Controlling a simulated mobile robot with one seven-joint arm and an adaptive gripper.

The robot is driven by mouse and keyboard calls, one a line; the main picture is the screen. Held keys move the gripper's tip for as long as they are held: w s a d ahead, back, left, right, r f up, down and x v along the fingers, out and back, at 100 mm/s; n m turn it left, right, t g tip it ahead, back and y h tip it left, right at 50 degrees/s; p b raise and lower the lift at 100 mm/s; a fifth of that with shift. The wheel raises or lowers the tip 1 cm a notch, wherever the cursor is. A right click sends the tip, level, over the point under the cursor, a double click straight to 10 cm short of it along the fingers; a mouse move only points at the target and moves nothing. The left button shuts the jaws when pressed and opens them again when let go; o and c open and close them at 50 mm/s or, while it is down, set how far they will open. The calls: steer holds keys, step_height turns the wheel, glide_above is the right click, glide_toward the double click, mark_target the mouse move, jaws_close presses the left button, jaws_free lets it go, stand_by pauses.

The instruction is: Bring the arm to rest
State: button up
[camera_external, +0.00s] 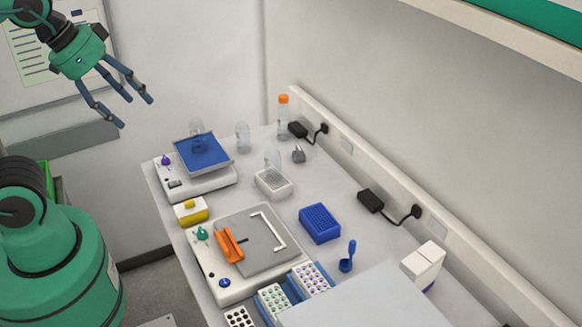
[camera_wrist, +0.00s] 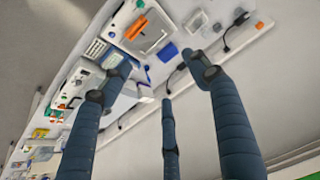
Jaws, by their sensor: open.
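My gripper (camera_external: 124,97) has several dark blue fingers on a green wrist. It is at the upper left of the external view, raised well above the bench and to its left, in front of the wall. The fingers are spread apart with nothing between them. In the wrist view my gripper (camera_wrist: 165,85) shows its fingers spread and empty, with the bench beyond them. The gripper touches nothing that I can see.
The bench holds a device with a blue platform (camera_external: 204,152), a device with an orange clamp (camera_external: 229,246), a blue rack (camera_external: 320,223) and an orange-capped bottle (camera_external: 283,118). A shelf (camera_external: 500,30) juts out at upper right. A whiteboard (camera_external: 85,85) hangs behind my gripper.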

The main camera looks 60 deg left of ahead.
step_height(320, 180, down, 14)
steer(key=b, duration=1.4)
